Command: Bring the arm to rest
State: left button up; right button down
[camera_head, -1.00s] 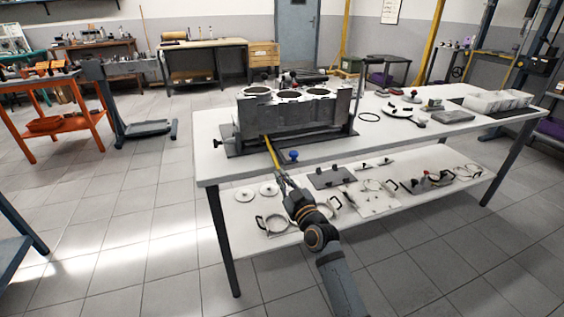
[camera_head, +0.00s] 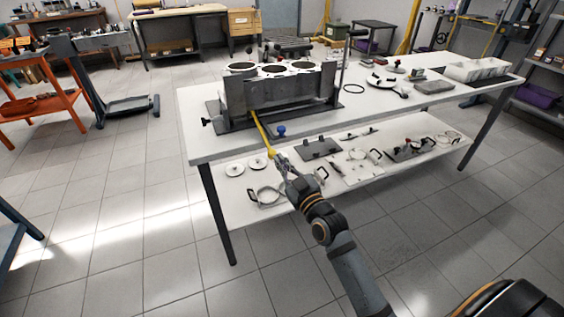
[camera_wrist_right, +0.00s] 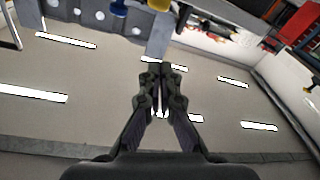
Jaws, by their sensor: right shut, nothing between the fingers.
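My right gripper (camera_head: 277,156) is at the front edge of the white workbench (camera_head: 190,118), in front of the engine block. Its fingers are shut and empty; in the right wrist view the closed fingers (camera_wrist_right: 160,92) show in the middle. A yellow bar (camera_head: 260,128) runs from the block's front towards the fingertips in the head view; whether they touch is unclear. The grey engine block (camera_head: 280,97) with round bores stands on a dark plate on the bench. My left gripper is not in view.
A blue knob (camera_head: 281,130) stands right of the yellow bar. The lower shelf (camera_head: 226,206) holds rings, plates and handled parts. White bins (camera_head: 478,69) stand at the bench's far right. Floor left of the bench is open.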

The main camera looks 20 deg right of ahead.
jog(key=shift+s+d, duration=0.1)
jog(key=shift+s, duration=0.05)
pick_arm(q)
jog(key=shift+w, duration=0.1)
